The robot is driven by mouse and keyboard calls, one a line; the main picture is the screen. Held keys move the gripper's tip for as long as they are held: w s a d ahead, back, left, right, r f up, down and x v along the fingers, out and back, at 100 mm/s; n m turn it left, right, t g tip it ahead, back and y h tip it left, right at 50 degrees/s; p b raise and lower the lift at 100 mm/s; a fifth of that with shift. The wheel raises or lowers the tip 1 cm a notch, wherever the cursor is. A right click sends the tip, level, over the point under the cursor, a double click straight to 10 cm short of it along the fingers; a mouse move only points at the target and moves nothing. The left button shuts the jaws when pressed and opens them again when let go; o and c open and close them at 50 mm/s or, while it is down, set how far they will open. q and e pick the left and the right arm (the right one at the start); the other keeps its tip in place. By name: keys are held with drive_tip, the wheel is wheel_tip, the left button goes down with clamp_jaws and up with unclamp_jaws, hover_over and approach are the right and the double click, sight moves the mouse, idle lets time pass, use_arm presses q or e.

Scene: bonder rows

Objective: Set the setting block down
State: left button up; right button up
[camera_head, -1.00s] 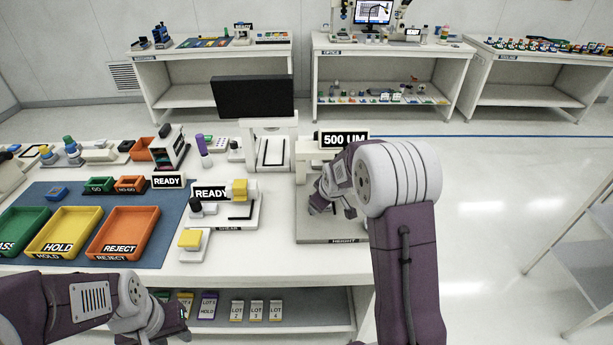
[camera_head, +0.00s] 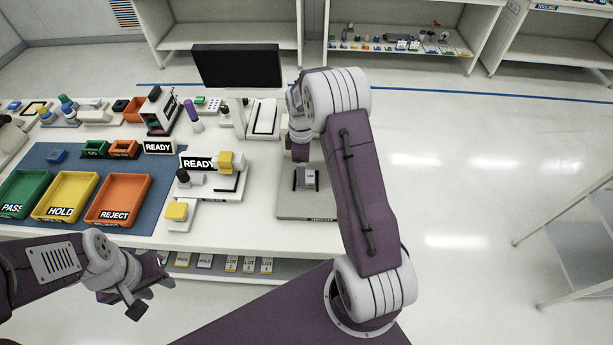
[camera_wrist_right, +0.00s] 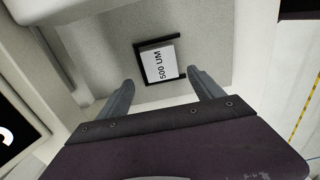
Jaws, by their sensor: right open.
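The setting block (camera_wrist_right: 160,63) is a small pale block with a "500 UM" label. It lies label up on the grey plate of the height station (camera_head: 300,207), inside a dark bracket that runs along some of its sides. It also shows in the head view (camera_head: 307,178). My right gripper (camera_wrist_right: 161,80) is open, with a finger on either side of the view and nothing between them. It points at the block but is apart from it. In the head view my right wrist hides part of the station. My left gripper (camera_head: 150,296) is open and empty in front of the bench.
Green PASS, yellow HOLD (camera_head: 66,195) and orange REJECT (camera_head: 118,198) trays sit on a blue mat at the left. The shear station (camera_head: 215,185) with a READY sign stands left of the height station. A dark monitor (camera_head: 238,66) stands behind.

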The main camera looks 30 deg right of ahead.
drive_tip(key=f, duration=0.2)
drive_tip(key=shift+s+a+f, duration=0.2)
drive_tip(key=shift+a+f, duration=0.05)
drive_tip(key=shift+f, duration=0.5)
drive_tip(key=shift+w+f, duration=0.15)
drive_tip(key=shift+w, duration=0.05)
clamp_jaws()
wheel_tip(320, 180, up, 10)
